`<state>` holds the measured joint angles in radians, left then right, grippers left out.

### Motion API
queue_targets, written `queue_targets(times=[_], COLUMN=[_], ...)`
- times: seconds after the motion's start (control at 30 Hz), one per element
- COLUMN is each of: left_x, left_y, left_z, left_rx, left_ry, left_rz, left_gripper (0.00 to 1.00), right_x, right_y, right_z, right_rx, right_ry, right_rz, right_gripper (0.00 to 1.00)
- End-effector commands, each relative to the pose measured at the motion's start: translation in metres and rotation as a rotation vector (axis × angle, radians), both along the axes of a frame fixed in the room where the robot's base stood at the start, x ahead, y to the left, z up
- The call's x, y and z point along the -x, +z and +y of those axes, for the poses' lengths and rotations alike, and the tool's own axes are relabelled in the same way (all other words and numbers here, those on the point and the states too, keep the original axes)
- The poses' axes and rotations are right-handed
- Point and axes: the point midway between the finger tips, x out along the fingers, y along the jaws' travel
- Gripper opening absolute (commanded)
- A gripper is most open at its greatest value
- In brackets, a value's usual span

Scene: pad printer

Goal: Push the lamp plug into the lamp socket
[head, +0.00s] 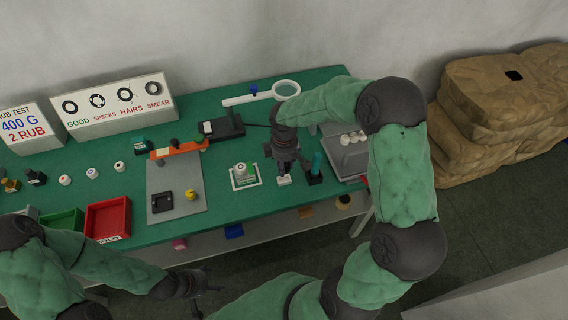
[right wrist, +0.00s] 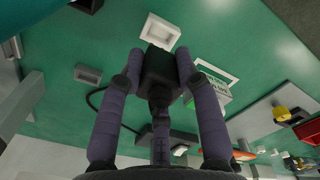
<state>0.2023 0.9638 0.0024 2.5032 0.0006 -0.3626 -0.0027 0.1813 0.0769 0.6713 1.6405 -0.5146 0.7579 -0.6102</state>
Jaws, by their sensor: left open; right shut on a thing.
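The black lamp plug (right wrist: 160,72) is held between the two fingers of my right gripper (right wrist: 157,75) in the right wrist view. The white lamp socket (right wrist: 161,31), with a pale recessed face, shows just beyond the plug's far end; the plug overlaps its near edge, and I cannot tell whether they touch. In the head view my right gripper (head: 284,168) points down above the socket (head: 284,180), and the plug is hard to make out there. My left gripper (head: 195,290) is open and empty, low in front of the table.
A teal-handled tool on a black base (head: 316,169) stands close right of the socket. A white-green block on a pad (head: 243,175) lies to the left. A ring magnifier lamp (head: 285,90) is behind. A red tray (head: 107,218) is at front left. A dark cable (right wrist: 92,98) runs near the plug.

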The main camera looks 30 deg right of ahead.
Motion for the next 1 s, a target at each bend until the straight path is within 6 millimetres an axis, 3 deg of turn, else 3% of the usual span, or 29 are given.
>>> queue_targets(times=[0.6, 1.0], left_x=[0.000, 0.000], left_y=[-0.017, -0.018], left_z=[0.000, 0.000], left_rx=[0.000, 0.000], left_ry=[0.000, 0.000], left_rz=[0.000, 0.000], left_gripper=[0.68, 0.68], right_x=[0.000, 0.000], right_y=[-0.030, -0.032], right_z=[0.000, 0.000], right_rx=[0.001, 0.001], right_ry=[-0.001, -0.001], right_rz=[0.001, -0.001], right_gripper=[0.00, 0.00])
